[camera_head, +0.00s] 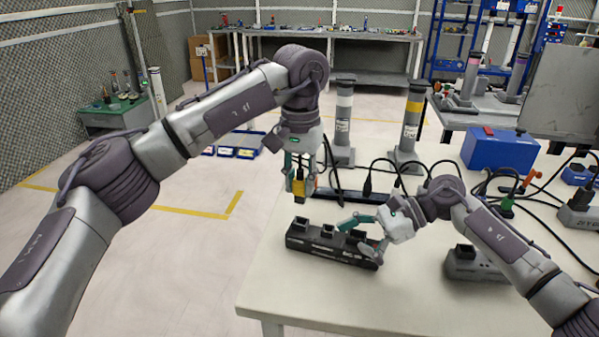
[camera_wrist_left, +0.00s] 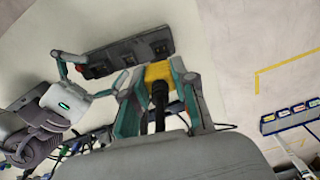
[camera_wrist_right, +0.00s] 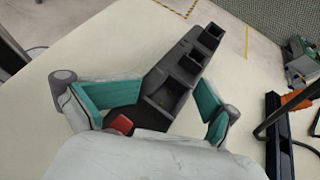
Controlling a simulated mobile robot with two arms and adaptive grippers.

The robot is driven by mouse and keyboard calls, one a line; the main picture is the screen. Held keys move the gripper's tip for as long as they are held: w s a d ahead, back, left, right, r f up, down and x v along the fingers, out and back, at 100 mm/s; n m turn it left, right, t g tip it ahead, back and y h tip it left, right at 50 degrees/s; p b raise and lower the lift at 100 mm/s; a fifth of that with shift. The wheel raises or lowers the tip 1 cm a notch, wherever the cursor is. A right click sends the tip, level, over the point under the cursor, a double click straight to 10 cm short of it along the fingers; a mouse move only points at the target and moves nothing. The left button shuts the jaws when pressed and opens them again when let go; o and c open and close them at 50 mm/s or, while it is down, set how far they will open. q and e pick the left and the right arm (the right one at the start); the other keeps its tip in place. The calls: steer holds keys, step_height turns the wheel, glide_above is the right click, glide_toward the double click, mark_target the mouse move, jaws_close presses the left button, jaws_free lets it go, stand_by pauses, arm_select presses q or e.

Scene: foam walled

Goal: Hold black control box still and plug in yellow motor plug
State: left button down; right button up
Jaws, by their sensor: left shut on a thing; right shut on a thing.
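The black control box (camera_head: 318,244) lies on the white table with a row of raised sockets on top; it also shows in the left wrist view (camera_wrist_left: 128,54). My right gripper (camera_head: 359,240) is shut on its right end, one finger along each side. In the right wrist view a red button (camera_wrist_right: 122,124) sits near the gripped end, and the visible sockets look empty. My left gripper (camera_head: 299,181) points down, shut on the yellow motor plug (camera_head: 299,189), above the box's left end and apart from it. A black cable trails from the plug (camera_wrist_left: 158,72).
Behind the box lie a dark bar (camera_head: 345,196) and loose black cables. A grey socket box (camera_head: 474,266) lies to the right, near my right forearm. A blue case (camera_head: 500,149) stands further back. The table front is clear.

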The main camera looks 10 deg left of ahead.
mark_target(300, 157)
arm_select(q)
steer(key=shift+f, duration=2.05)
steer(key=shift+w, duration=0.25)
steer(key=shift+f, duration=1.6)
steer(key=c, duration=0.8)
jaws_free()
steer(key=shift+c, duration=0.2)
steer(key=shift+r, duration=0.1)
steer(key=r, duration=1.2)
steer(key=shift+s+r, duration=0.1)
steer(key=shift+s, duration=0.15)
